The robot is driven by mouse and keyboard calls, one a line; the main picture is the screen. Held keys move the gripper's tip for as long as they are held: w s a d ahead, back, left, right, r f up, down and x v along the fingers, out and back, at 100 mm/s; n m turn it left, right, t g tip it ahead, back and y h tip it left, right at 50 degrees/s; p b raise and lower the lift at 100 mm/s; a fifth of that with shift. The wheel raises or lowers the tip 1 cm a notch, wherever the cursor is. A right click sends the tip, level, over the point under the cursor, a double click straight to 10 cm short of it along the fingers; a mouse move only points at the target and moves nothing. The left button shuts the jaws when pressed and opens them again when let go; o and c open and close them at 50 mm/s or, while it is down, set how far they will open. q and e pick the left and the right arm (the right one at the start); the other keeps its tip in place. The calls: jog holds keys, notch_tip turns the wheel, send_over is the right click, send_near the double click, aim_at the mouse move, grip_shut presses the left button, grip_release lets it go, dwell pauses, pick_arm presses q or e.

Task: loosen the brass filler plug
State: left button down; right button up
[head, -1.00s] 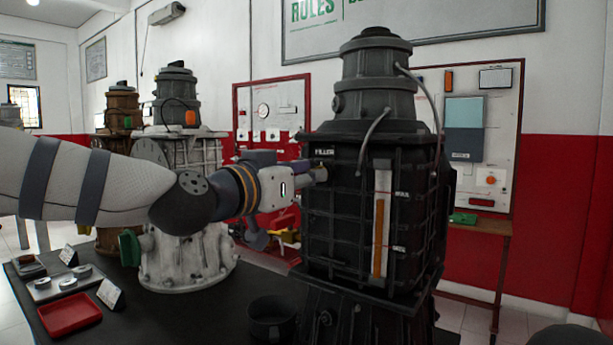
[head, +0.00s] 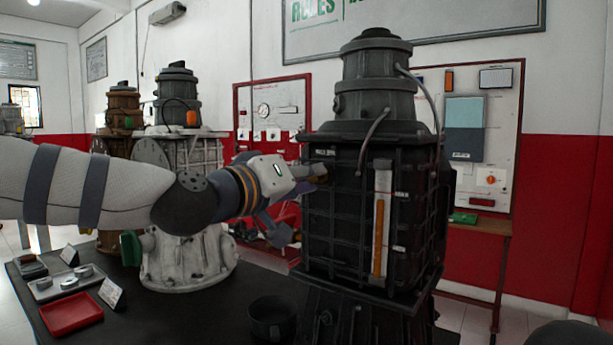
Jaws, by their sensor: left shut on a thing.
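The black engine trainer (head: 345,240) stands on the dark bench with a sight tube and an orange scale on its front. My left gripper (head: 312,174) reaches in from the left to the upper left of its front face, just below the FILLER label. It is shut on the brass filler plug (head: 320,170), of which only a small brownish bit shows; the fingers hide the rest. The gripper body is rolled and tilted. I cannot tell how far the plug is threaded in. My right gripper is not in view.
A dark round pan (head: 272,318) stands on the bench in front of the engine. A white engine trainer (head: 187,262) stands behind my left arm.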

pick_arm(q)
jog(key=n, duration=1)
jog(key=shift+f, duration=0.15)
jog(key=shift+n, duration=0.5)
jog(key=c, duration=1.5)
grip_release()
jog(key=v, duration=1.2)
